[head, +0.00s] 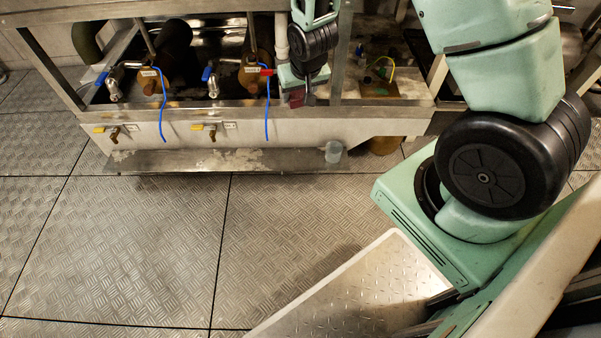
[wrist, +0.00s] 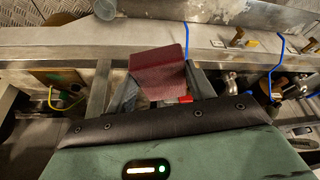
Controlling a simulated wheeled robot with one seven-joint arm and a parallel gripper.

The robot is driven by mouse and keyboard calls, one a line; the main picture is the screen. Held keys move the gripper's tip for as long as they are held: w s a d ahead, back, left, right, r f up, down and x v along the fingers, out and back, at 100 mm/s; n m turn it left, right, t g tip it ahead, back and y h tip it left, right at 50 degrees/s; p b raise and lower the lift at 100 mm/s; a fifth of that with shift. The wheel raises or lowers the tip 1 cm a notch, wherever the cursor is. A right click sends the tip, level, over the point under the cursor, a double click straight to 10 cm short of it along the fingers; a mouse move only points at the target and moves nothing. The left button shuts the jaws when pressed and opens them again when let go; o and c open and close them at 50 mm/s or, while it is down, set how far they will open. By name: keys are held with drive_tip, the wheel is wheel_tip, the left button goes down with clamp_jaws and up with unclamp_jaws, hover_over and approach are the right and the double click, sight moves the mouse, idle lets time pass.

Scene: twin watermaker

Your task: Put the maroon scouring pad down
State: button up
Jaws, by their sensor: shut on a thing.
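The maroon scouring pad (wrist: 158,72) is held between the two fingers of my gripper (wrist: 160,92) in the wrist view. Its broad maroon face shows, sticking out beyond the fingers. In the head view my gripper (head: 303,92) hangs at the front rail of the metal frame, and the dark pad (head: 297,98) shows small at its tip. I cannot tell whether the pad touches the rail.
The metal machine frame (head: 200,105) has valves and blue tubes (head: 163,105) left of my gripper. A low ledge (head: 190,160) below carries a clear cup (head: 333,152). A box with a yellow-green wire (head: 382,75) is to the right. The plate floor (head: 150,240) in front is clear.

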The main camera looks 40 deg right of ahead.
sight(304, 162)
drive_tip(key=w+d+f+m+b, duration=0.1)
drive_tip(key=f+b, duration=0.6)
drive_tip(key=f, duration=0.4)
drive_tip(key=w+d+f+m+b, duration=0.1)
drive_tip(key=d+f+b, duration=0.1)
drive_tip(key=f+b, duration=0.6)
drive_tip(key=w+d+f+m+h+b, duration=0.1)
drive_tip(key=f+b, duration=0.7)
drive_tip(key=f, duration=0.7)
drive_tip(key=shift+d+f+m+g, duration=0.15)
drive_tip(key=shift+f+m+g, duration=0.15)
drive_tip(key=shift+f+m, duration=0.1)
drive_tip(key=shift+r, duration=0.15)
drive_tip(key=o, duration=1.2)
